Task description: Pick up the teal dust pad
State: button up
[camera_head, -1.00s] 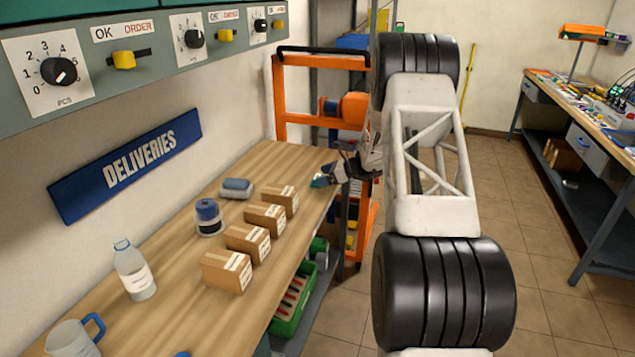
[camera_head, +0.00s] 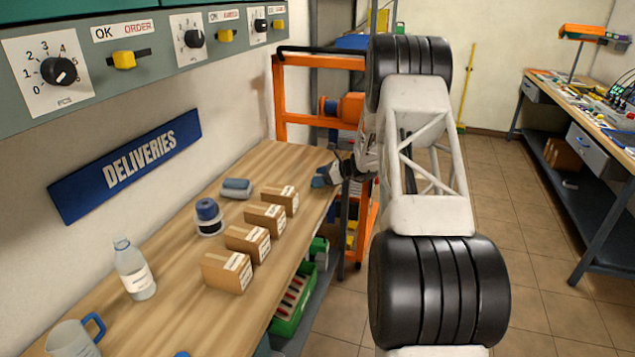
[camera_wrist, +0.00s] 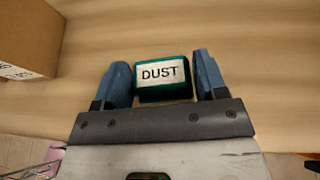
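The teal dust pad (camera_wrist: 161,79) is a small teal block with a white label reading DUST. In the wrist view it lies on the wooden bench top between the two blue fingers of my gripper (camera_wrist: 162,60). The fingers are apart, one on each side of the pad, with narrow gaps visible. In the head view my gripper (camera_head: 322,180) is low over the far right end of the bench (camera_head: 150,318), and I cannot make out the pad there.
A row of cardboard boxes (camera_head: 227,273) stands along the bench, and one box (camera_wrist: 26,38) is left of my gripper. Behind them are a blue-topped container (camera_head: 208,216), a grey-blue item (camera_head: 236,188) and a bottle (camera_head: 134,269). An orange frame (camera_head: 280,98) stands beyond.

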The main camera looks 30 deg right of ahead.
jog(key=c, duration=0.3)
jog(key=shift+r, duration=0.1)
notch_tip(320, 180, up, 10)
dwell(0.6)
dwell(1.0)
